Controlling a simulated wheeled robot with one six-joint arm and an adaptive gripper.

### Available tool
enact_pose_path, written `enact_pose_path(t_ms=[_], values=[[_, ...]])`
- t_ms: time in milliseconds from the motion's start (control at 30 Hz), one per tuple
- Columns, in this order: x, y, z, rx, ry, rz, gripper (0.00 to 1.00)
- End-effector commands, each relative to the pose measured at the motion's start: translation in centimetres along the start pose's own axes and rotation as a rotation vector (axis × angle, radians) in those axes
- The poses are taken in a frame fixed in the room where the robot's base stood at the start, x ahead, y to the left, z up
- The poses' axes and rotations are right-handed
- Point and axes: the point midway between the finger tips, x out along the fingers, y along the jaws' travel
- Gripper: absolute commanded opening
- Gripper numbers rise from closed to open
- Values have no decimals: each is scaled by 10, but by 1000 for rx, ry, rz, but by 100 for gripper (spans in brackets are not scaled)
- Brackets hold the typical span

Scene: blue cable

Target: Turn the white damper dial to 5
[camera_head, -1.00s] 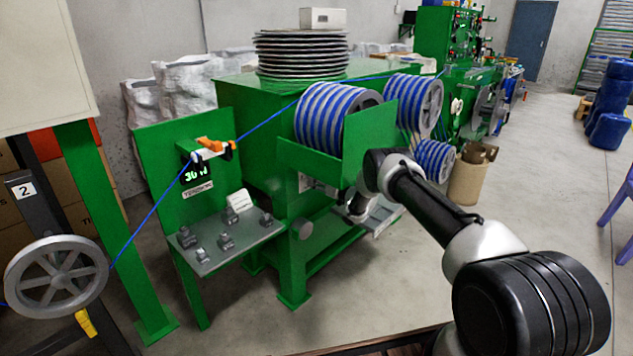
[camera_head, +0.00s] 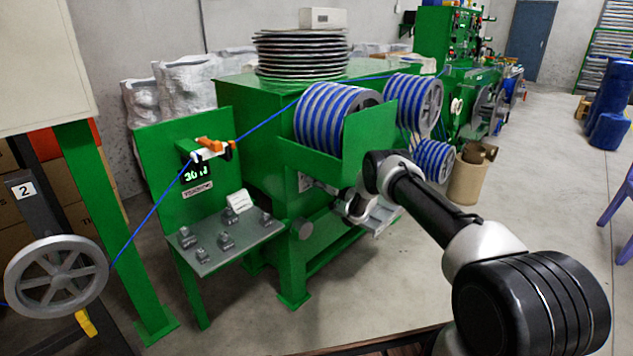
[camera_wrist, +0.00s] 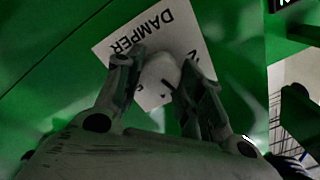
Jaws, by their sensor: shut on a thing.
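The white damper dial (camera_wrist: 160,72) shows in the wrist view, on a white plate (camera_wrist: 122,42) with the word DAMPER upside down in the picture. My gripper (camera_wrist: 158,85) is shut on the dial, one finger on each side of it. A short dark mark shows on the dial's lower right part. One numeral, seemingly a 2, shows near the right finger; the other numerals are mostly hidden by the fingers. In the head view my gripper (camera_head: 350,205) is at the front of the green machine (camera_head: 275,185), below the spools. The dial is hidden there.
A grey shelf (camera_head: 225,243) with small metal parts is to the left. A blue cable (camera_head: 150,213) runs past a lit display (camera_head: 193,174). Open floor (camera_head: 560,180) is to the right.

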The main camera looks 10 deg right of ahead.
Motion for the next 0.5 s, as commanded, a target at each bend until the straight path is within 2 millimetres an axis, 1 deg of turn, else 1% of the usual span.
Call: enact_pose_path(t_ms=[500], values=[[0,1,0,488,15,-1,14]])
